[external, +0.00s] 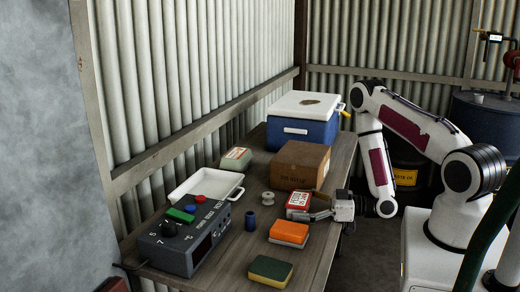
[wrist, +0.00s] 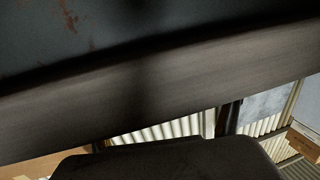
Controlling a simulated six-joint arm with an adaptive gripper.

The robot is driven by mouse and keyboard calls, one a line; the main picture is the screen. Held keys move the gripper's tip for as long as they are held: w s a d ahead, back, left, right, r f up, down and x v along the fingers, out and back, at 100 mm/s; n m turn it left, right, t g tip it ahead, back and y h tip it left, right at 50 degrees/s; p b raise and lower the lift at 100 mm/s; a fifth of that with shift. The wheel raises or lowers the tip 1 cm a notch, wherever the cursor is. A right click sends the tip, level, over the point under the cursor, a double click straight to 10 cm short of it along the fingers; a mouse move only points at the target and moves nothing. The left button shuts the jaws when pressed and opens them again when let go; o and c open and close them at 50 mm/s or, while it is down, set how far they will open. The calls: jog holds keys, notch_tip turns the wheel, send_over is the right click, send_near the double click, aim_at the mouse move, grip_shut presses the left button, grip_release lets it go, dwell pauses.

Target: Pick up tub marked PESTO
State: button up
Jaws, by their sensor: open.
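No lettering reading PESTO is legible at this size. A small grey-green tub (external: 236,159) with a pale label on its lid stands at the back left of the bench. A red and white box (external: 299,200) and an orange tub with a pale base (external: 289,231) stand nearer my gripper. My gripper (external: 308,215) is open and low at the bench's right edge, fingers pointing left, close beside the red and white box. I cannot tell whether anything lies between the fingers. The wrist view is filled by close, dark, blurred surfaces and shows no tub clearly.
The bench (external: 235,272) also holds a blue cooler (external: 300,131), a cardboard box (external: 299,166), a white tray (external: 183,185), a grey control box (external: 184,237), a blue cylinder (external: 250,221), a pale spool (external: 268,198) and a green-yellow sponge (external: 270,270). A corrugated wall backs it.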

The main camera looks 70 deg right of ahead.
aim_at(299, 199)
dwell(0.3)
jog(key=c, duration=1.4)
jog(key=shift+r, duration=0.15)
jog(key=shift+r, duration=4.85)
